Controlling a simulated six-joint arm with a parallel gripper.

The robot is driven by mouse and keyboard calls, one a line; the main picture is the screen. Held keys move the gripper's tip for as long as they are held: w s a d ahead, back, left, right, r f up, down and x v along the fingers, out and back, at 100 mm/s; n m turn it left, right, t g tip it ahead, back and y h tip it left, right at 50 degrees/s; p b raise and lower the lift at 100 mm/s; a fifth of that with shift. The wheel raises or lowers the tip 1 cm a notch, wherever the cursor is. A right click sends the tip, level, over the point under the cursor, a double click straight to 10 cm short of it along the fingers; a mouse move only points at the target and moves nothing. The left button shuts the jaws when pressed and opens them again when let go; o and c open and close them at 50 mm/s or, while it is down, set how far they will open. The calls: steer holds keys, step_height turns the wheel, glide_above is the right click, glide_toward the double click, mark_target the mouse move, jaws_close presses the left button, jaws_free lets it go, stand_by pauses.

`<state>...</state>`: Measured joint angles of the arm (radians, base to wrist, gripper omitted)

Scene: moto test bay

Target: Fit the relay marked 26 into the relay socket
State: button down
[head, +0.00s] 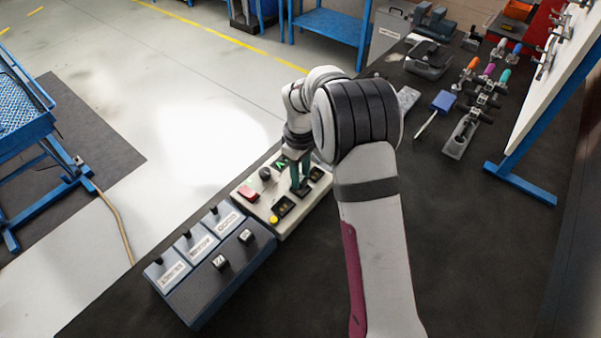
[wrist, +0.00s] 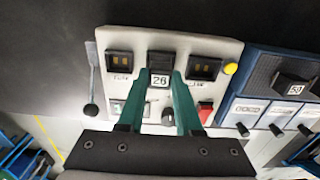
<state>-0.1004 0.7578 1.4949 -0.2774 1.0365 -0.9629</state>
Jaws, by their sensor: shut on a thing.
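The relay marked 26 (wrist: 159,81) is a dark block with a white label, held between the green fingers of my gripper (wrist: 161,84) in the wrist view. It is at the middle position of the cream panel (wrist: 140,41), between two dark sockets with yellowish contacts, one on the left (wrist: 124,63) and one on the right (wrist: 204,68). The relay and fingers hide the middle socket, so I cannot tell whether the relay is seated or just above it. In the head view my gripper (head: 300,188) points down at the panel (head: 240,197); the relay is hardly visible there.
A blue-grey rack (head: 196,294) stands against the panel, with relays (head: 220,262) and labelled slots. The panel also carries a red switch (head: 248,193), a black knob (head: 265,173) and a yellow button (head: 273,219). Tools (head: 460,135) lie far right; the dark bench in front is clear.

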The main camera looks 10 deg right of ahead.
steer(key=shift+f, duration=0.6)
stand_by(0.7)
stand_by(0.5)
steer(key=c, duration=0.5)
jaws_free()
steer(key=shift+r, duration=3.55)
